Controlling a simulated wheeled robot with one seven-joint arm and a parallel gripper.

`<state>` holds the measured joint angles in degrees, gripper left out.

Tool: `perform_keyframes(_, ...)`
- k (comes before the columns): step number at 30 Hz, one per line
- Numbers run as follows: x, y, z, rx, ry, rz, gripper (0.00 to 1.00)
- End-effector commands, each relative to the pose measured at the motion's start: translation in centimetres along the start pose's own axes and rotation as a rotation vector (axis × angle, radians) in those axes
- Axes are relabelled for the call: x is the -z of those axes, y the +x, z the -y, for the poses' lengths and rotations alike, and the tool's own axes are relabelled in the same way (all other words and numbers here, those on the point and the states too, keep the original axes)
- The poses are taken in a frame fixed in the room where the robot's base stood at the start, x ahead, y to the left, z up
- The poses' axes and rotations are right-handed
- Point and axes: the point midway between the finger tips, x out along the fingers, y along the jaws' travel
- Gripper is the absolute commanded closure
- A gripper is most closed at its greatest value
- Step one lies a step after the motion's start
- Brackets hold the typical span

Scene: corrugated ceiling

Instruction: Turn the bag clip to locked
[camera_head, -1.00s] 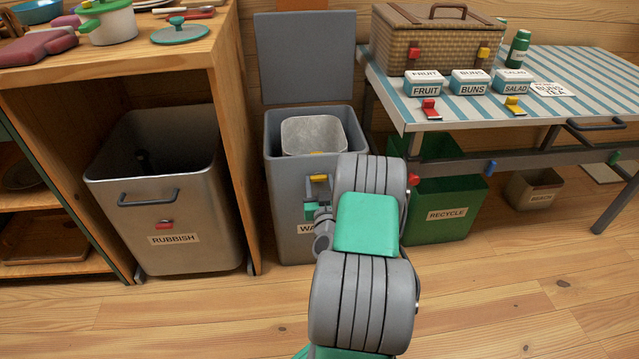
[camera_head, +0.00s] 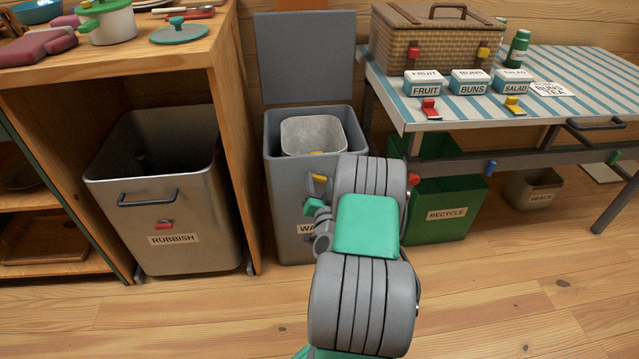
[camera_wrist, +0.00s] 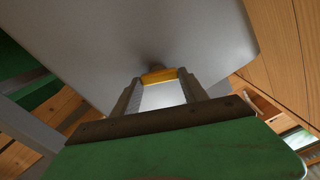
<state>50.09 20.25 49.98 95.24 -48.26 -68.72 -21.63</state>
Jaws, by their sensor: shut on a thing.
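A yellow clip (camera_head: 320,179) sits on the front of the grey waste bin (camera_head: 285,190), below its rim. In the wrist view the yellow clip (camera_wrist: 158,76) lies between the two fingertips of my gripper (camera_wrist: 160,84), with the bin's grey face (camera_wrist: 90,40) behind it. My gripper (camera_head: 318,187) is shut on this clip. In the head view the clip looks tilted, and my arm hides part of it and of the bin's label. I cannot read a lock mark on it.
The waste bin's lid (camera_head: 305,58) stands open, with a pale inner pail (camera_head: 313,135) inside. A rubbish bin (camera_head: 190,195) with a red clip (camera_head: 164,225) stands left. A green recycle bin (camera_head: 450,195) and a striped table (camera_head: 450,113) are at right.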

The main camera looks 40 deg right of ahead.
Motion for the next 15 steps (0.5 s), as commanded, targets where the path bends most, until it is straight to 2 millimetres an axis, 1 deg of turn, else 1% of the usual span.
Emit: perform_keyframes(15, 0.09, 0.03, -0.18, 0.000, 0.491, -0.001, 0.90)
